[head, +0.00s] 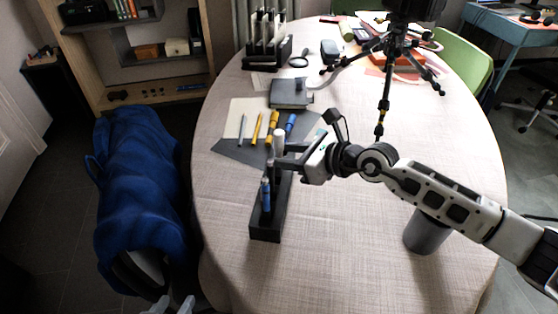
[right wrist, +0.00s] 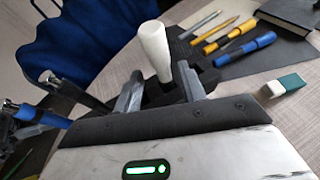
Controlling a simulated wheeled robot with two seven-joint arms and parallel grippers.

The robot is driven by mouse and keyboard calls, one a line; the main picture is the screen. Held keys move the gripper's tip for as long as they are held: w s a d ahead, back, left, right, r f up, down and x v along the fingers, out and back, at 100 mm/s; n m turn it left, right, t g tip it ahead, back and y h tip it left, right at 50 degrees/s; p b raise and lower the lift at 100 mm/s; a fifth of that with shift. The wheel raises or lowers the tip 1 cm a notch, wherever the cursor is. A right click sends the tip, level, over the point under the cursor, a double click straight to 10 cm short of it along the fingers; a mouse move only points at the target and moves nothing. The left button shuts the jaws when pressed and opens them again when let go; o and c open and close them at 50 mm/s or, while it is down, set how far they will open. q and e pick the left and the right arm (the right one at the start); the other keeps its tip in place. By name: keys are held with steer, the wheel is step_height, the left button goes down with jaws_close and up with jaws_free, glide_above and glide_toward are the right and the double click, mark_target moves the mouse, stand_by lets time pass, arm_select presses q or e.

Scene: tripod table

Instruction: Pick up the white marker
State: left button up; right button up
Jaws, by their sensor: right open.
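The white marker (head: 279,138) stands upright at the far end of a long black holder (head: 265,232) on the table. In the right wrist view the white marker (right wrist: 155,48) rises between the two grey fingers of my right gripper (right wrist: 160,88). My right gripper (head: 280,157) is open around the marker, with gaps at the sides; its contact with the holder is hidden. Only pale tips of my left gripper (head: 172,304) show at the bottom edge of the head view, far from the marker.
A blue marker (head: 266,196) stands in the same holder, nearer the front. Pens and yellow and blue markers lie on a dark mat (head: 235,153) behind. A grey cup (head: 425,233) stands under my right forearm. A tripod (head: 388,75) stands at the back.

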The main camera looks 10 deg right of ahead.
mark_target(282, 154)
steer(key=x, duration=0.5)
steer(key=shift+w+d+f+b, duration=0.1)
steer(key=shift+d+b, duration=0.05)
steer(key=shift+b, duration=0.15)
jaws_close()
